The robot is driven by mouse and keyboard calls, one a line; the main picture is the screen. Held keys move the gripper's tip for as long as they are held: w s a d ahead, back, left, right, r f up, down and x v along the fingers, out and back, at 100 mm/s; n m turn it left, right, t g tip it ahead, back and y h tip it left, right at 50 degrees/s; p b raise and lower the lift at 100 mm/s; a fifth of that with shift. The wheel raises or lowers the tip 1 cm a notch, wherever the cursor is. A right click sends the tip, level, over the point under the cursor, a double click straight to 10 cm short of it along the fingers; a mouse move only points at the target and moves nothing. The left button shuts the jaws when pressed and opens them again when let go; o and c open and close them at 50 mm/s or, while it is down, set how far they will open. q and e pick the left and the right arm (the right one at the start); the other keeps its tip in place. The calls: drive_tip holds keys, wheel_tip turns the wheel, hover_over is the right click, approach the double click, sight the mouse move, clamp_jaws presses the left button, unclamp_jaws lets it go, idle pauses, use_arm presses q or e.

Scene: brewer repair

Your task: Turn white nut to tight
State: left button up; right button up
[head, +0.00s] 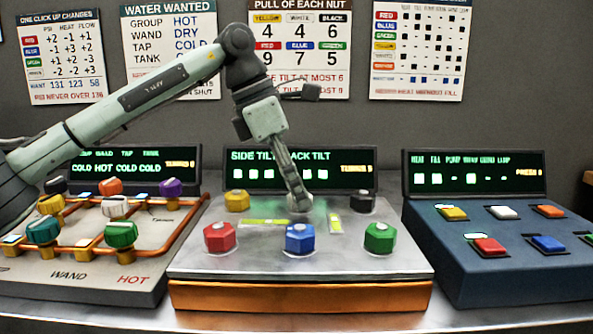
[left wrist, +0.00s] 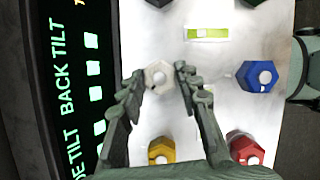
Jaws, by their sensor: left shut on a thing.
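The white nut (left wrist: 158,76) sits in the back row of the middle unit's metal top plate (head: 330,262), between the yellow nut (head: 237,200) and the black nut (head: 362,203). My left gripper (head: 299,205) reaches down onto it from above and mostly hides it in the head view. In the left wrist view the fingers of my left gripper (left wrist: 159,84) stand on either side of the white nut, shut on it. The red nut (head: 220,237), blue nut (head: 300,238) and green nut (head: 379,238) stand in the front row. My right gripper is not in view.
Two spirit levels (head: 264,222) (head: 335,223) lie on the plate close to the white nut. A lit display (head: 298,169) stands behind. A valve panel (head: 90,285) is at left and a blue button box (head: 470,265) at right. Posters hang on the wall.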

use_arm(q)
drive_tip(key=m+p, duration=0.1)
drive_tip(key=m, duration=0.1)
drive_tip(key=m+g, duration=0.1)
drive_tip(key=shift+w+r+m+g+p, duration=0.1)
drive_tip(key=shift+w+m+g+p, duration=0.05)
drive_tip(key=shift+m+g+p, duration=0.2)
drive_tip(key=shift+m, duration=0.45)
drive_tip(key=shift+d+m+g, duration=0.1)
drive_tip(key=shift+m+g, duration=0.35)
drive_tip(key=shift+m, duration=0.45)
drive_tip(key=shift+w+m+g+y, duration=0.1)
drive_tip(key=shift+m+g+y, duration=0.2)
drive_tip(key=shift+m, duration=0.8)
drive_tip(key=shift+w+m+g+y, duration=0.1)
drive_tip(key=shift+m+g+y, duration=0.2)
drive_tip(key=shift+m, duration=0.8)
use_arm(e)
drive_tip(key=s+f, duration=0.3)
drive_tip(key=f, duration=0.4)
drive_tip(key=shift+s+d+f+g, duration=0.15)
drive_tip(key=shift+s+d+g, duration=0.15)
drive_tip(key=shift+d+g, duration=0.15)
use_arm(q)
drive_tip(key=o, duration=1.2)
drive_tip(key=shift+c, duration=0.2)
drive_tip(key=v, duration=0.7)
drive_tip(key=shift+r, duration=0.2)
